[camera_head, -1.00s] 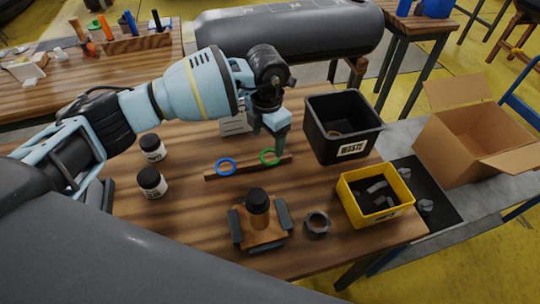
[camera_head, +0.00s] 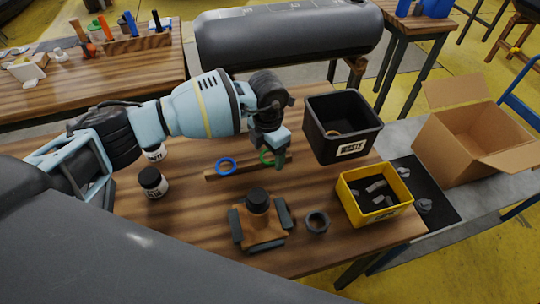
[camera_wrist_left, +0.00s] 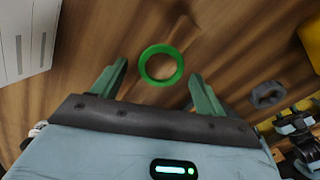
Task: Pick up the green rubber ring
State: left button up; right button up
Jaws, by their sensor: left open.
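The green rubber ring (camera_head: 266,157) sits by a wooden strip (camera_head: 225,172) on the workbench, partly hidden behind my left gripper in the head view. In the left wrist view the whole green ring (camera_wrist_left: 161,65) shows, between and just beyond the two fingertips. My left gripper (camera_head: 280,160) is open and empty, pointing down at the ring; its green fingers (camera_wrist_left: 160,80) stand apart on either side, with no visible contact. A blue ring (camera_head: 226,166) is on the same strip, left of the green one. My right gripper is not in view.
A black waste bin (camera_head: 342,125) and a yellow bin (camera_head: 375,195) stand to the right. Black jars (camera_head: 152,182) stand at left.

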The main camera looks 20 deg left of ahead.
pick_arm(q)
jog(key=shift+f, duration=0.25)
dwell(0.3)
jog(key=c, duration=0.7)
